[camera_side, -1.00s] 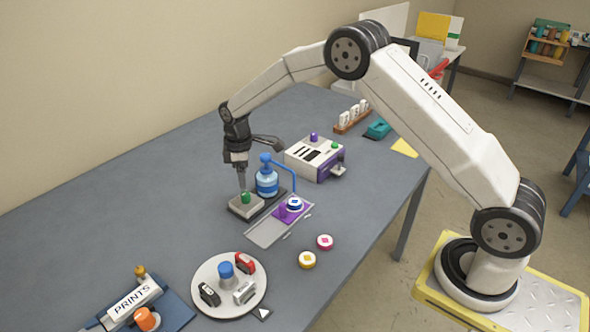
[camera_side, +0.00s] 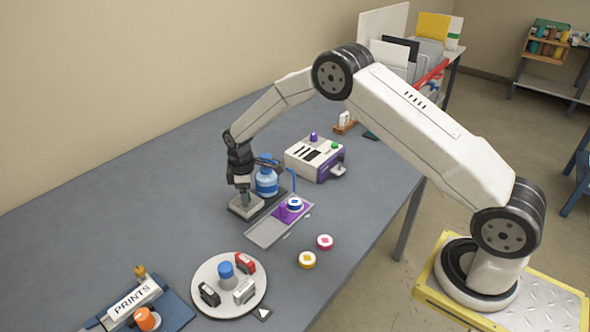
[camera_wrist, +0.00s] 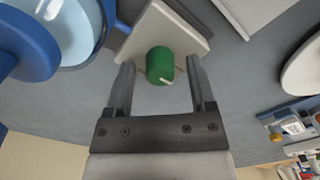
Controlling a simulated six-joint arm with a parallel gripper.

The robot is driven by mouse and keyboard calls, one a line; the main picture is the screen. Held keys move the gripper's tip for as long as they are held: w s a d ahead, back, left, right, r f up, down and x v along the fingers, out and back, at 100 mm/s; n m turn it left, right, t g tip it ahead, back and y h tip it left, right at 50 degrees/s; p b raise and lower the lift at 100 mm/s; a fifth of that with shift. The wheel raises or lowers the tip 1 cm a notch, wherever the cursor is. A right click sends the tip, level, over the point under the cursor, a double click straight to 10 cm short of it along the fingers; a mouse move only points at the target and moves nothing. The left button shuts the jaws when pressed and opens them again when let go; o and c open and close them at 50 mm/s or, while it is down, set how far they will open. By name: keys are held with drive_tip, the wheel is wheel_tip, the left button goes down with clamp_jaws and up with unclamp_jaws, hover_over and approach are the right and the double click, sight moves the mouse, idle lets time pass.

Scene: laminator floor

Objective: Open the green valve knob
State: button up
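The green valve knob (camera_wrist: 160,64) shows in the wrist view, standing on a pale square block. A light pointer mark lies across its lower edge. My gripper (camera_wrist: 160,76) has its two fingers on either side of the knob, with a visible gap at each side. In the side view my gripper (camera_side: 244,196) is pointing down over the pale block (camera_side: 246,207), and it hides the knob there. The blue bottle (camera_side: 267,182) with its blue tube stands right behind the block, on the same dark base.
A purple-and-white machine (camera_side: 315,158) stands behind the bottle. A grey plate (camera_side: 264,232) with a purple pad and blue-white disc lies to the right. A round white tray (camera_side: 203,303) with stamps is in front. The table's left side is clear.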

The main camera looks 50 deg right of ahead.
clamp_jaws()
drive_tip(key=shift+m, duration=0.3)
drive_tip(key=m, duration=0.8)
drive_tip(key=shift+m, duration=0.3)
drive_tip(key=m, duration=0.4)
drive_tip(key=shift+m, duration=2.4)
